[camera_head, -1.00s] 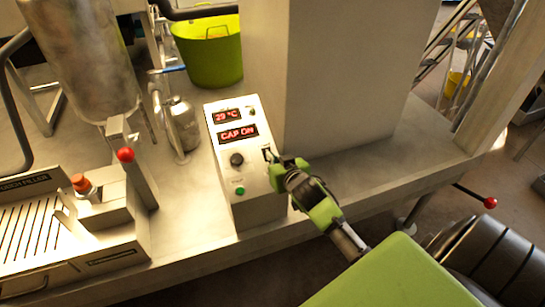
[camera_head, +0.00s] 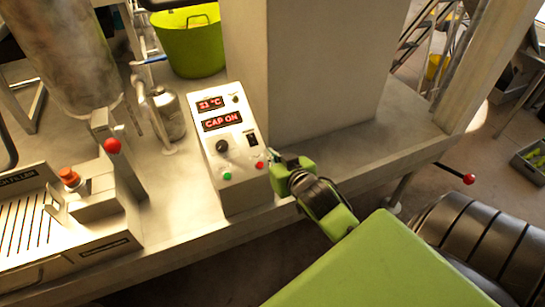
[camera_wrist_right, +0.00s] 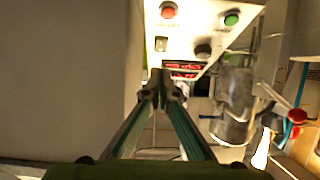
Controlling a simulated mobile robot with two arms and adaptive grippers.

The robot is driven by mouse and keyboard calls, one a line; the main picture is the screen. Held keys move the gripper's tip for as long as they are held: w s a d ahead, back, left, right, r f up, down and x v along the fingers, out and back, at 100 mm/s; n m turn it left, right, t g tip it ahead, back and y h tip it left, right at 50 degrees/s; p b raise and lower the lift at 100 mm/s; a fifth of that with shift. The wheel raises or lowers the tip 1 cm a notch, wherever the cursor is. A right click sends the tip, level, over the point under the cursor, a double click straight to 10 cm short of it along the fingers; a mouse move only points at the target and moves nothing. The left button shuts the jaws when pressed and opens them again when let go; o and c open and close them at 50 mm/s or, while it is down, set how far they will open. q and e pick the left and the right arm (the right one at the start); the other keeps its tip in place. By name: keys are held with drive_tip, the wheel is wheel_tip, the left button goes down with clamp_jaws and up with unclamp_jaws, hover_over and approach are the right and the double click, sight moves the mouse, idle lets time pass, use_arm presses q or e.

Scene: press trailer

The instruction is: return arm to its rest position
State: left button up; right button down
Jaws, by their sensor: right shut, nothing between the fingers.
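My right arm with its green and black links reaches in from the lower right in the head view. Its gripper (camera_head: 274,158) is at the right side of the control box (camera_head: 245,190), close to the red button (camera_head: 260,165); I cannot tell whether it touches the box. In the right wrist view the fingers (camera_wrist_right: 162,90) meet at the tips, shut and empty, below the upside-down panel. The panel's displays read "21 °C" and "CAP ON" (camera_head: 222,120). A black knob (camera_head: 222,146), a rocker switch (camera_head: 252,139) and a green button (camera_head: 227,176) show. My left gripper is not in view.
A tall beige column (camera_head: 300,70) stands right behind the box. A metal tank (camera_head: 65,50), a red-knobbed lever (camera_head: 112,146) and a grated filler unit (camera_head: 25,225) are at left. A green bucket (camera_head: 190,45) is behind.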

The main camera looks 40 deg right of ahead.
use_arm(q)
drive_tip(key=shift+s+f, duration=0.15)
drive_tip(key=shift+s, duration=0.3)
use_arm(e)
drive_tip(key=shift+s+a+r, duration=0.15)
drive_tip(key=shift+s, duration=0.45)
